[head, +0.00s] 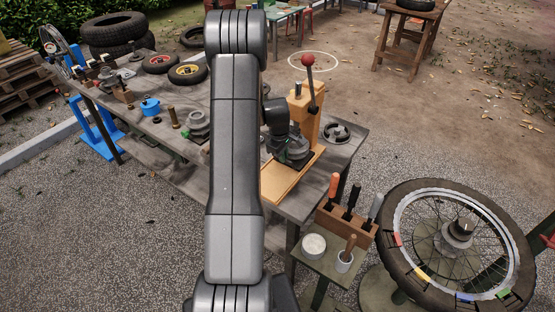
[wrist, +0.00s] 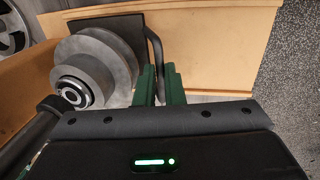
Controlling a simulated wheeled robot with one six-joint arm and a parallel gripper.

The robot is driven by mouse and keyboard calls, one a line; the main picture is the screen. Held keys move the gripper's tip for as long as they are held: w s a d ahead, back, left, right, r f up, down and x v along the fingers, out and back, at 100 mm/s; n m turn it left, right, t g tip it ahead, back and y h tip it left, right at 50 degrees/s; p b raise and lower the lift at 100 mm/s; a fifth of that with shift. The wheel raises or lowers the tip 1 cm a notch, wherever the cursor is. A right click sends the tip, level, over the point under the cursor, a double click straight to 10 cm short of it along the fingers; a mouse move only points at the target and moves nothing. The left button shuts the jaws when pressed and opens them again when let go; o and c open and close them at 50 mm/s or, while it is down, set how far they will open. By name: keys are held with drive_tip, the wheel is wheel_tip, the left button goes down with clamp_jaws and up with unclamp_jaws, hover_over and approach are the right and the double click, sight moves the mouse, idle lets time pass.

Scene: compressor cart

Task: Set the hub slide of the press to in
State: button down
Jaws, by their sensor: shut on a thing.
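The press (head: 305,112) is a wooden frame with a red-knobbed lever (head: 308,62), standing on the bench at the right end. Its hub slide (wrist: 98,25) shows in the wrist view as a dark plate with a stepped grey hub (wrist: 108,55) on it. A thin black loop handle (wrist: 156,48) sticks out from the plate's right side. My gripper (wrist: 160,72) has its green fingers on either side of this handle and is shut on it. In the head view my gripper (head: 290,150) is low at the press, and my arm hides part of the bench.
The wooden press base (wrist: 215,45) extends to the right of the handle. A grey round part (head: 336,133) lies right of the press. A tool block (head: 345,219) and a spoked wheel (head: 405,250) stand in front at right. Several parts cover the bench's left side.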

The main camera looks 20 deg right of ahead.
drive_tip(key=shift+w+d+r, duration=0.1)
drive_tip(key=shift+w+r, duration=0.05)
drive_tip(key=c, duration=1.5)
unclamp_jaws()
drive_tip(key=shift+d, duration=0.15)
drive_tip(key=r, duration=0.4)
drive_tip(key=s+a+r+b, duration=0.1)
drive_tip(key=r, duration=0.4)
drive_tip(key=a+r+b, duration=0.1)
drive_tip(key=r, duration=0.3)
drive_tip(key=shift+s+r, duration=0.2)
drive_tip(key=shift+s, duration=0.1)
drive_tip(key=shift+f, duration=0.15)
drive_tip(key=f, duration=0.4)
drive_tip(key=w+d+f+p, duration=0.1)
drive_tip(key=f, duration=0.4)
drive_tip(key=f+p, duration=0.1)
drive_tip(key=f, duration=0.3)
drive_tip(key=shift+w+d+f, duration=0.25)
drive_tip(key=shift+d, duration=0.15)
drive_tip(key=shift+s+a+r, duration=0.1)
drive_tip(key=shift+s+a, duration=0.1)
drive_tip(key=shift+a, duration=0.05)
